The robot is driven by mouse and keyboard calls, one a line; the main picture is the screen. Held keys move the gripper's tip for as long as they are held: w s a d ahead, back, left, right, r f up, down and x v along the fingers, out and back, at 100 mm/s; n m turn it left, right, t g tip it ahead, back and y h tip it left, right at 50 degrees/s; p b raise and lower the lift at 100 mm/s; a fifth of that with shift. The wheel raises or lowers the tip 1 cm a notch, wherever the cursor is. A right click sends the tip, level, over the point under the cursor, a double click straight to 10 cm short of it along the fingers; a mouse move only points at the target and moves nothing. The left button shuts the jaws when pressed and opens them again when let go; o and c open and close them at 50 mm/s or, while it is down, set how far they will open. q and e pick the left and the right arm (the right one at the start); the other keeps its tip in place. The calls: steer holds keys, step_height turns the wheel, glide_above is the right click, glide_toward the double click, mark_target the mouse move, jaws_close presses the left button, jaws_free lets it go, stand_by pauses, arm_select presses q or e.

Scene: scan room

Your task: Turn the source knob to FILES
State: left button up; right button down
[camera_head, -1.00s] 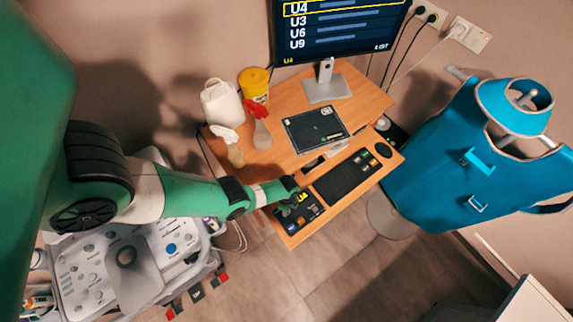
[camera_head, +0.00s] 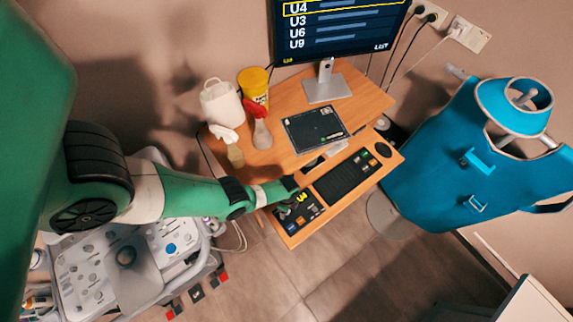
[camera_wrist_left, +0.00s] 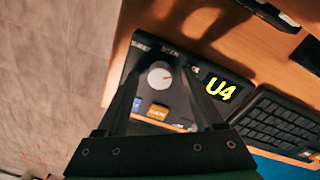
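In the left wrist view my left gripper (camera_wrist_left: 161,72) is open, one finger on each side of the knob with visible gaps. In the head view my left gripper (camera_head: 288,206) is over the panel (camera_head: 298,218) and hides part of it. The monitor (camera_head: 340,30) highlights the U4 row. My right gripper is out of view.
An orange button (camera_wrist_left: 157,111) sits below the knob. A keyboard (camera_head: 345,177) is to the panel's right. A tablet-like device (camera_head: 314,128), spray bottle (camera_head: 261,133), white jug (camera_head: 221,103) and yellow tub (camera_head: 254,85) stand on the desk (camera_head: 283,102). A blue apron (camera_head: 460,160) hangs at right.

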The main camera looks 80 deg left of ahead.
arm_select(q)
steer(key=shift+r, duration=0.1)
step_height(320, 180, up, 12)
steer(key=p, duration=1.1)
steer(key=shift+w+a+f, duration=0.15)
steer(key=shift+a+f, duration=0.1)
